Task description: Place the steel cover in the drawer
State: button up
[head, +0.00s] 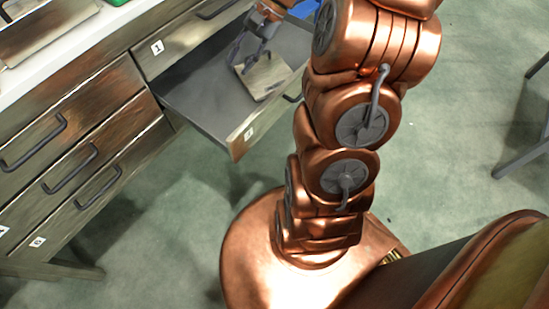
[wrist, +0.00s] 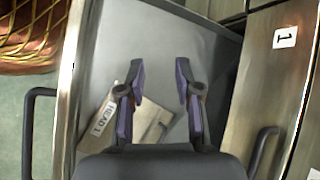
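A flat, squarish tan-grey plate (head: 268,82), which looks like the steel cover, lies in the open drawer (head: 200,98). My gripper (head: 248,66) is over the drawer beside and above the plate. In the wrist view its two fingers (wrist: 160,66) are spread apart, with nothing held between them. Whether a finger touches the plate is hard to tell.
The cabinet has several closed drawers (head: 75,165) with bar handles left of the open one. A metal panel or box (head: 40,35) sits on the counter. Dark metal legs (head: 520,160) stand at the right. Green floor (head: 450,120) is clear between.

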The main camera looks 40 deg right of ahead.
jog(key=s+a+n+g+h, duration=0.1)
jog(key=s+a+n, duration=0.1)
jog(key=s+a, duration=0.1)
jog(key=s+a+n+g+h, duration=0.1)
jog(key=s+a+n, duration=0.1)
jog(key=s+a, duration=0.2)
jog(key=s+a+n+g+h, duration=0.1)
jog(key=s+a, duration=0.3)
jog(key=shift+s+r+n+g, duration=0.3)
jog(key=shift+s+r+n, duration=0.05)
jog(key=shift+s+n, duration=0.05)
jog(key=s+f+n+g+h, duration=0.1)
jog(key=s+n+h, duration=0.4)
jog(key=s, duration=0.9)
jog(key=shift+s+f+n, duration=0.25)
jog(key=shift+n, duration=0.05)
